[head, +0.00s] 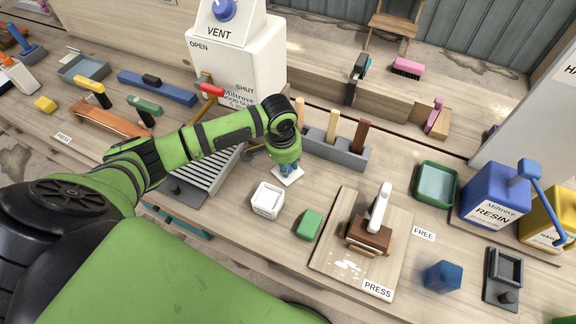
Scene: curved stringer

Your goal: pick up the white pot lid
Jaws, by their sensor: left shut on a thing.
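The white pot lid (291,179) is a small flat white square under my left gripper (287,168). The fingers are shut on it from above, and they partly hide its middle. Whether it touches the bench or hangs just above it I cannot tell. The white pot (267,201), a small square box with a label on its front, stands on the bench just left of and nearer than the lid. My right gripper is not in view.
A green block (309,224) lies right of the pot. A board with a brown clamp (369,237) stands further right. A grey rack (335,149) with upright wooden sticks is behind the gripper. A ribbed grey plate (209,168) lies left, partly behind my arm.

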